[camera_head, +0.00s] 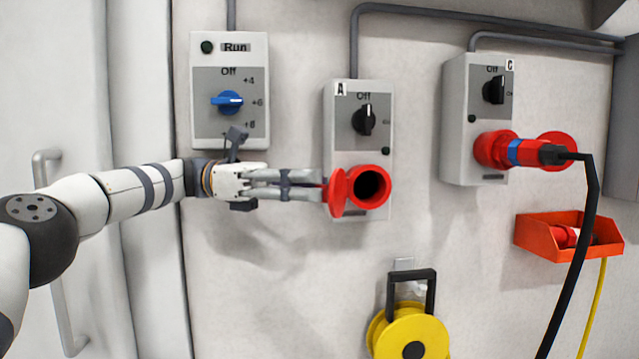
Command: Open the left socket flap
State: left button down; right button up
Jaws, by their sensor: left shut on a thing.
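The left socket, box A (357,95), is a grey box on the wall with a black rotary knob (364,120). Its round red socket (371,188) faces out, with a dark hole. The red socket flap (337,193) stands swung open to the left of the hole. My left gripper (322,188) reaches in from the left. Its fingers are shut on the flap's edge, and the exact contact is partly hidden. My right gripper is not in view.
Box C (462,125) to the right holds a red and blue plug (525,152) with a black cable. A Run box (230,60) with a blue knob is above my left gripper. A red bin (568,236) and a yellow reel (408,335) are lower right.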

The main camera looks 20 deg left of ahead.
pick_arm(q)
jog(key=shift+f, duration=0.15)
dwell(0.3)
jog(key=c, duration=1.7)
grip_release()
